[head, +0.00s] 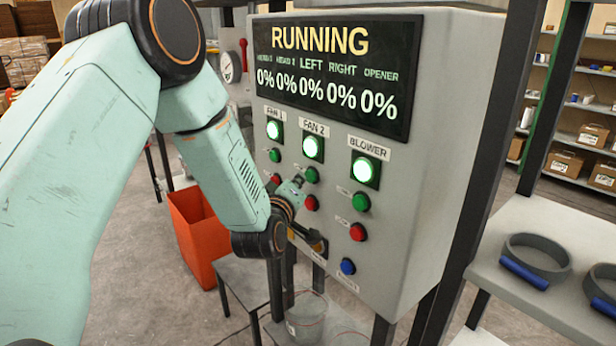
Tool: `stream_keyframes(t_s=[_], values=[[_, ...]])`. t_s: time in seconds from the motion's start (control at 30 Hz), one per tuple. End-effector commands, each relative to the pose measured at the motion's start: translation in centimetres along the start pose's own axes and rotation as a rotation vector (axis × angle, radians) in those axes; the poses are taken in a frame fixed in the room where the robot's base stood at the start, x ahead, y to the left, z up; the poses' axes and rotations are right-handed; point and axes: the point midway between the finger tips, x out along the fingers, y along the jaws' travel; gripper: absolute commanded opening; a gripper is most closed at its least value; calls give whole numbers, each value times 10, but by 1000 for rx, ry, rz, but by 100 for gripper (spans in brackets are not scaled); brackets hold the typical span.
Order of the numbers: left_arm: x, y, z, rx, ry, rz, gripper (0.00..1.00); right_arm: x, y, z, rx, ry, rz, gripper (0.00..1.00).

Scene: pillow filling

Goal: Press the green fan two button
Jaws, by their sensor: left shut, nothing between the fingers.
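A grey control panel (425,170) stands in the middle with a dark display (335,70) reading RUNNING and several 0% values. The green fan two button (312,175) sits under the lit FAN 2 lamp (313,148) and above the red fan two button (311,203). My left arm comes in from the left. My left gripper (298,182) is shut and empty, its tip just left of and slightly below the green fan two button. I cannot tell whether it touches the panel. It partly covers the red fan one button. My right gripper is out of view.
The FAN 1 lamp (274,130) and BLOWER lamp (366,170) are also lit. A green blower button (361,202), red blower button (357,232) and blue button (347,267) are to the right. An orange bin (200,240) and a shelf (540,220) flank the panel.

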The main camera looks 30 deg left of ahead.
Motion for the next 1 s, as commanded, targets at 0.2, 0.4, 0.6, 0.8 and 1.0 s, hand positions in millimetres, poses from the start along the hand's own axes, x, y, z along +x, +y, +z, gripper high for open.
stream_keyframes(t_s=[0.2,0.4,0.6,0.8,1.0], values=[[-6,-3,-3,-1,0,-1,0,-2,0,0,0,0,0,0],[-6,-3,-3,0,0,-1,0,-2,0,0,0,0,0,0],[-15,-8,-9,-2,0,-4,0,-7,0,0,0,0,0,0],[-29,-15,-17,-3,0,-4,0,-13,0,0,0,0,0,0],[-42,-22,-24,-2,1,-3,0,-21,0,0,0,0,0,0]])
